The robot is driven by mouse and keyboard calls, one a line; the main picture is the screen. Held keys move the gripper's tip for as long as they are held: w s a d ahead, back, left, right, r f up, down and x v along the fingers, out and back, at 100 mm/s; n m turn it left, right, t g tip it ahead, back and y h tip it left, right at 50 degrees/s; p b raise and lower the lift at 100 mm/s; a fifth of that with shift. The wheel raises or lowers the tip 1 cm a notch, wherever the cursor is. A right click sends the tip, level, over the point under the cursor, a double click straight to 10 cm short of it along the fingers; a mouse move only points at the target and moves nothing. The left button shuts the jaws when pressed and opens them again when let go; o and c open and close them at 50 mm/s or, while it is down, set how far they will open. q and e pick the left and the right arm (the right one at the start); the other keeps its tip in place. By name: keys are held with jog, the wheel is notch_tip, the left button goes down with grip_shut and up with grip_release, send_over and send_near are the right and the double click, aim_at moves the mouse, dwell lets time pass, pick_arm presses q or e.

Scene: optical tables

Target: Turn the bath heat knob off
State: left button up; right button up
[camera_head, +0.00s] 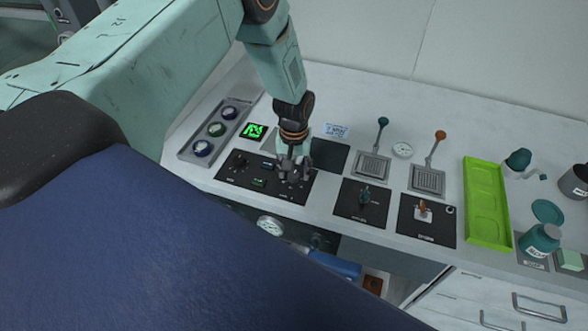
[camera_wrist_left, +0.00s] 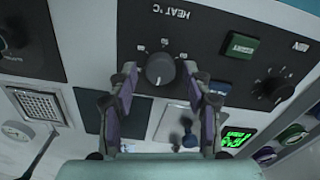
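The heat knob (camera_wrist_left: 160,68) is a dark round knob with a pale pointer line, on a black panel marked "HEAT °C" with a printed scale around it. In the head view the gripper hides it at the right part of the black control panel (camera_head: 268,194). My left gripper (camera_wrist_left: 160,73) points down at the panel, with one finger on each side of the knob. Small gaps show between fingers and knob, so it looks open and not clamped. The gripper (camera_head: 293,172) also shows in the head view. My right gripper is not in view.
The same panel carries a green button (camera_wrist_left: 240,45) and another dark knob (camera_wrist_left: 272,90). Levers (camera_head: 380,130) and a green tray (camera_head: 486,200) stand to the right.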

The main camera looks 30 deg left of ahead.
aim_at(294, 174)
pick_arm(q)
jog(key=shift+s+r, duration=0.1)
notch_tip(294, 174, up, 12)
dwell(0.7)
dwell(0.3)
jog(key=shift+m+h, duration=0.3)
jog(key=shift+m, duration=0.5)
jog(key=s+d+f, duration=0.1)
jog(key=s+f, duration=0.1)
jog(key=f, duration=0.1)
jog(key=s+d+f, duration=0.2)
jog(key=s, duration=0.1)
jog(key=s+d+f, duration=0.1)
jog(key=s+f, duration=0.2)
jog(key=shift+s+d+f, duration=0.15)
jog(key=shift+d+f, duration=0.15)
jog(key=shift+f, duration=0.05)
jog(key=s+d+f+m, duration=0.2)
jog(key=s, duration=1)
jog(key=s+d+f+m, duration=0.1)
jog(key=s+d+f, duration=0.15)
jog(key=s, duration=0.95)
notch_tip(294, 174, down, 20)
jog(key=b, duration=2)
jog(key=shift+a+f, duration=0.15)
jog(key=shift+a, duration=0.3)
